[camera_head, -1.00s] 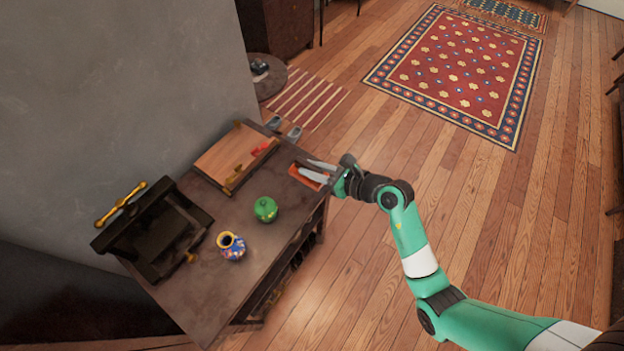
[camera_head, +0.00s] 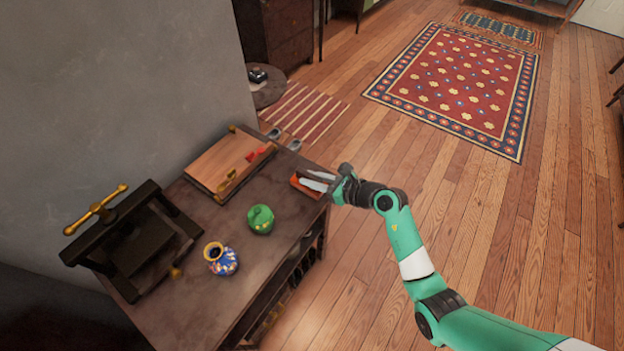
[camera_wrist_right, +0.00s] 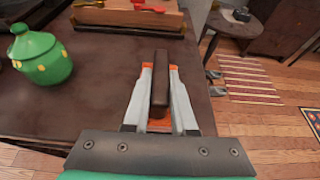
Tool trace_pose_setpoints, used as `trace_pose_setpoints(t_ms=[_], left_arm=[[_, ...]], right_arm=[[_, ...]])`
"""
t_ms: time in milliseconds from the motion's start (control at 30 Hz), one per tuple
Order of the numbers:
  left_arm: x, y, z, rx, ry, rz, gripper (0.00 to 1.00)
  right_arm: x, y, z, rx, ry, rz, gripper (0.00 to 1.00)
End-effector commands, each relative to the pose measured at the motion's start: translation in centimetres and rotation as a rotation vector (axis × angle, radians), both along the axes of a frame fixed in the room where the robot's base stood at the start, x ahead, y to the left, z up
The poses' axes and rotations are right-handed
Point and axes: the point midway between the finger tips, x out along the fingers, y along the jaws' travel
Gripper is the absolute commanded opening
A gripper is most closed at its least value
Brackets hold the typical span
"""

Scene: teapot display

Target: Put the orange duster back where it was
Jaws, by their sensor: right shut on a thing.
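The orange duster (camera_head: 296,183) is at the right corner of the dark table, with an orange base and a dark brown grip. My right gripper (camera_head: 308,180) is shut on it, and the white fingers lie along both sides of the grip. In the right wrist view the dark grip of the duster (camera_wrist_right: 160,85) stands between the fingers of my right gripper (camera_wrist_right: 160,70), and orange shows beside and below it. I cannot tell whether the base touches the table. My left gripper is not in view.
A green lidded pot (camera_head: 261,219) and a blue patterned vase (camera_head: 222,262) stand on the table (camera_head: 255,285). A wooden tray (camera_head: 218,163) with small red items lies at the back, and a dark press (camera_head: 130,240) stands left. Bare tabletop lies between pot and duster.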

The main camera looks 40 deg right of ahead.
Motion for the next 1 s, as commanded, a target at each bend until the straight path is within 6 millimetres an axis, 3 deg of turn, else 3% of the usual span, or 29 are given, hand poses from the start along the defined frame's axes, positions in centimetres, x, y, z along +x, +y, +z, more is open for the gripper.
trace_pose_setpoints(t_ms=[33,67,233,633,1000], left_arm=[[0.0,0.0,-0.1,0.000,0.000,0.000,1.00],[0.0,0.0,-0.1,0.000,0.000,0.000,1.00],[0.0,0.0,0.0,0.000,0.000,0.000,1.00],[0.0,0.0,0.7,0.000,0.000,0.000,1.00],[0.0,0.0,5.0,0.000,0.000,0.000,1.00]], right_arm=[[0.0,0.0,-0.2,0.001,0.001,0.000,0.00],[0.0,0.0,-0.3,0.001,0.001,0.000,0.26],[0.0,0.0,-0.2,0.001,0.001,0.000,0.54],[-0.7,-0.2,0.7,0.001,0.001,-0.003,0.54],[-8.4,-1.5,4.0,0.001,0.002,-0.005,0.54]])
